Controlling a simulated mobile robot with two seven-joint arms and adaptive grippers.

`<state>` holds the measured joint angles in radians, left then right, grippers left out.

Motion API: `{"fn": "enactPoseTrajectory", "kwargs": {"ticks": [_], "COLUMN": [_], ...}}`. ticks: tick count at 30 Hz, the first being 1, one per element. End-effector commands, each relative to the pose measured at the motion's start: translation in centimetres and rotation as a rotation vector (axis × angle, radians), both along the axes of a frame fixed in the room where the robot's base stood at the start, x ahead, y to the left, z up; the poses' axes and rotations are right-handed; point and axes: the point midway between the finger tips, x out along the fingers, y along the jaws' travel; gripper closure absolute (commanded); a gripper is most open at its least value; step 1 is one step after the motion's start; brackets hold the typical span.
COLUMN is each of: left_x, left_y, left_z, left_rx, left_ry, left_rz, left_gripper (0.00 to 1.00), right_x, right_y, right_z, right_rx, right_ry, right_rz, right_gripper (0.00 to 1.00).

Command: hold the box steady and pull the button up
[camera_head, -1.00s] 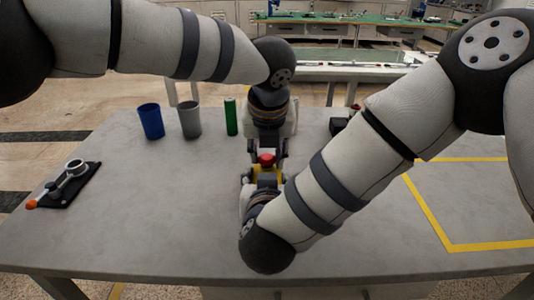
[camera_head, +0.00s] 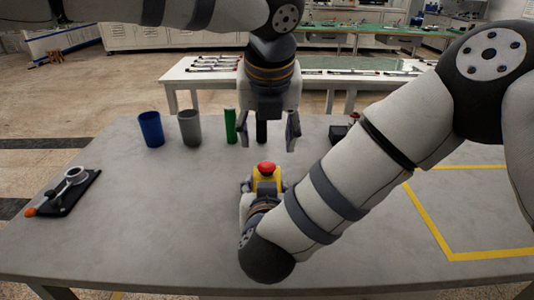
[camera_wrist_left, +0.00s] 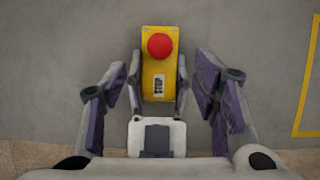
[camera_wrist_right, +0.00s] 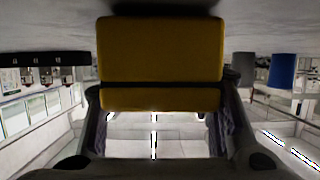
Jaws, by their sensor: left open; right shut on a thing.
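A yellow box (camera_head: 267,184) with a red button (camera_head: 266,168) on top sits on the grey table. My right gripper (camera_wrist_left: 158,88) is shut on the sides of the box. In the right wrist view the box (camera_wrist_right: 160,55) lies between my right fingers. My left gripper (camera_head: 268,140) is open and empty, pointing down above and behind the button, apart from it. Its fingers (camera_wrist_left: 161,98) show wide apart in the left wrist view.
A blue cup (camera_head: 151,129), a grey cup (camera_head: 189,127) and a green cylinder (camera_head: 230,126) stand at the back left. A black pad (camera_head: 70,192) with a metal tool lies at the left. A yellow taped outline (camera_head: 425,222) marks the right side. The front left table is clear.

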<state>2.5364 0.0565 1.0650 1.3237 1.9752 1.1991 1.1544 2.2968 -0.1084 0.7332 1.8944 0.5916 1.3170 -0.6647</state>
Motion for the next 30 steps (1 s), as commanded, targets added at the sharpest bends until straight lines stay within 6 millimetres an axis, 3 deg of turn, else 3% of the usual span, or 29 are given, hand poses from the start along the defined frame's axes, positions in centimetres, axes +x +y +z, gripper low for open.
{"fn": "enactPoseTrajectory", "kwargs": {"ticks": [6,13,14,17,26,30], "left_x": [-1.1,-1.2,-1.2,-1.2,-1.2,-1.2], "left_y": [0.0,0.0,0.0,0.0,0.0,0.0], "left_z": [2.6,2.8,2.8,2.7,2.7,2.7], "left_rx": [0.000,0.001,0.001,0.001,0.001,0.001], "left_ry": [0.001,0.001,0.001,0.001,0.002,0.002], "left_rz": [0.001,0.000,0.000,0.000,0.000,0.000], "left_gripper": [0.45,0.45,0.45,0.45,0.45,0.45], "right_x": [0.0,0.0,0.0,0.0,-0.1,-1.8], "right_y": [0.0,0.0,0.0,0.0,0.0,0.1], "right_z": [0.0,0.0,0.0,0.0,0.0,0.7], "right_rx": [0.000,0.000,0.000,0.000,0.000,-0.001], "right_ry": [-0.001,-0.001,-0.001,-0.001,0.000,0.001], "right_rz": [0.000,0.000,0.000,0.000,0.000,0.004], "right_gripper": [0.90,0.90,0.48,0.27,0.27,0.27]}}
